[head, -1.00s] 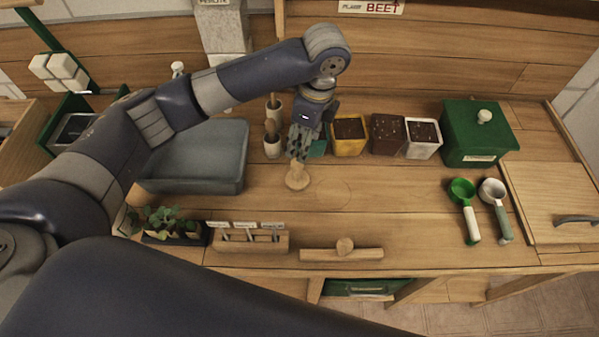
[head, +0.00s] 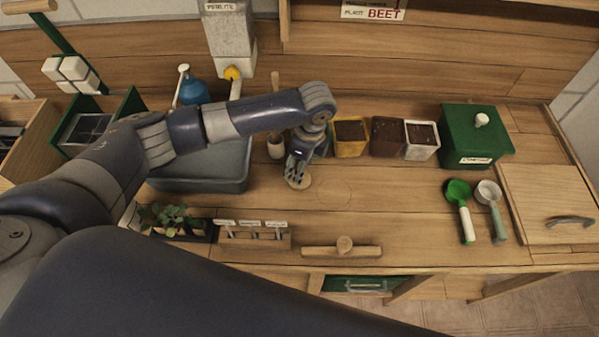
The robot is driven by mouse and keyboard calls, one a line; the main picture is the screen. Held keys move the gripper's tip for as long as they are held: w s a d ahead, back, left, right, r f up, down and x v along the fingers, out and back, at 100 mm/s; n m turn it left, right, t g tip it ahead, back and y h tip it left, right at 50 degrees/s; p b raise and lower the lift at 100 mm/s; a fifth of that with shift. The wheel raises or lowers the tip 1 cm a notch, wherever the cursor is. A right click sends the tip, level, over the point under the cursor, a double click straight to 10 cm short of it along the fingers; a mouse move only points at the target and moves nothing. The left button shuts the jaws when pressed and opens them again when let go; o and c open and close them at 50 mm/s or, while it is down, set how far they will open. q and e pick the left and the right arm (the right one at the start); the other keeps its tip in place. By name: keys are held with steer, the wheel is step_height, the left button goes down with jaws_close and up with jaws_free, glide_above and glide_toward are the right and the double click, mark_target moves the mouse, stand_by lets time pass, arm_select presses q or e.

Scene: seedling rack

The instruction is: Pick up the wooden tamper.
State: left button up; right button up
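My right gripper is not in view.
Yellow (head: 350,138), brown (head: 386,137) and white (head: 421,140) soil pots stand behind to the right. A grey tub (head: 215,180) lies left. A wooden bar with a knob (head: 341,251) lies near the front edge.

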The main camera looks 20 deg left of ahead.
arm_select(q)
jaws_close()
step_height(320, 180, up, 9)
steer(key=shift+f+b, duration=0.1)
steer(key=shift+b, duration=1)
steer(key=shift+r, duration=0.7)
steer(key=c, duration=0.8)
jaws_free()
steer(key=shift+c, duration=1.3)
